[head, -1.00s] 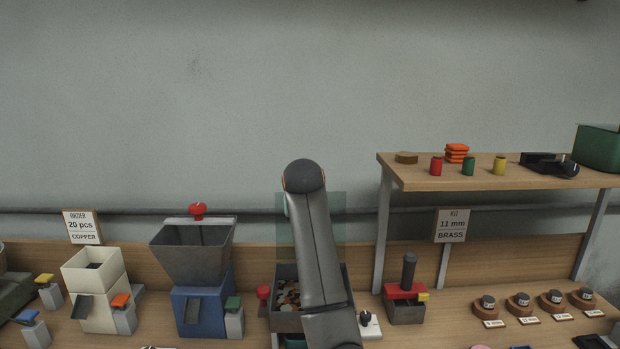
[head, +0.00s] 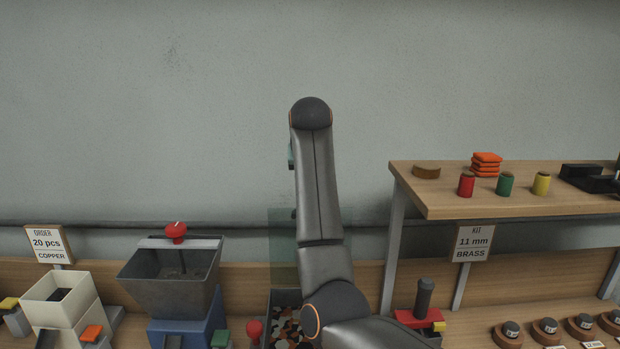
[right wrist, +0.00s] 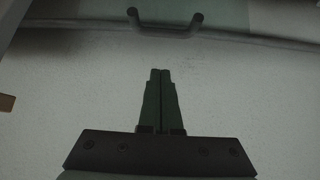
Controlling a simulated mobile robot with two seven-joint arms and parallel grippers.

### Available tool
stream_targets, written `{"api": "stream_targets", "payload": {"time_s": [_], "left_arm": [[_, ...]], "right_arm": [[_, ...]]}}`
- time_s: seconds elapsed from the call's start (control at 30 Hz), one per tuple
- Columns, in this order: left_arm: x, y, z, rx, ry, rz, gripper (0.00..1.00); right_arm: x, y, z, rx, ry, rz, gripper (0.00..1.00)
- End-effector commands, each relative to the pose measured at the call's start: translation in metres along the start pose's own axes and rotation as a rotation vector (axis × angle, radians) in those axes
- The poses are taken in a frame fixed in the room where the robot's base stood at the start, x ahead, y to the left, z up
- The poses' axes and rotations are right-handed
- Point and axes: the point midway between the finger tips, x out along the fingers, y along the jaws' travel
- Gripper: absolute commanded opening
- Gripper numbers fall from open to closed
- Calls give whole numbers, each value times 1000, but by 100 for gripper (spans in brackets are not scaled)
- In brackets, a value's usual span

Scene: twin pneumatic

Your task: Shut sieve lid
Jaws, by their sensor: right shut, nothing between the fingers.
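The sieve box (head: 268,304), holding dark, white and orange pieces, is at the lower middle of the head view, partly behind my right arm. Its translucent green lid (head: 282,240) stands upright at the back of the box, open. In the right wrist view the lid (right wrist: 228,12) is at the top edge, with a dark bar handle (right wrist: 165,33) on it. My right gripper (right wrist: 160,71) is shut and empty, its fingertips pointing toward the handle and apart from it in the picture. My left gripper is not in view.
A red knob (head: 255,328) is left of the sieve box. A grey hopper (head: 172,278) on a blue base stands further left. A red press (head: 418,318) and a wooden shelf (head: 500,205) with coloured cylinders are on the right. The wall above is clear.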

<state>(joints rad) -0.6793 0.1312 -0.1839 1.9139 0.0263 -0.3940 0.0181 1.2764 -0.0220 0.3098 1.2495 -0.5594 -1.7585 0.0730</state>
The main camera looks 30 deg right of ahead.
Motion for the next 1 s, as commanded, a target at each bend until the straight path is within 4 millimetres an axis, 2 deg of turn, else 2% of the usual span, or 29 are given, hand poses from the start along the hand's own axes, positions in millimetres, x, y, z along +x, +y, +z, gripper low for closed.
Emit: {"api": "stream_targets", "payload": {"time_s": [0.1,0.33,0.77,1.0], "left_arm": [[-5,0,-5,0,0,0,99],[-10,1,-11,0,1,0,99],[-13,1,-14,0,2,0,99],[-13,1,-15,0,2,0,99]], "right_arm": [[25,0,0,-2,-5,1,0],[66,1,0,-2,-4,1,0],[44,0,27,-2,1,-1,0],[40,0,31,-1,2,0,0]]}}
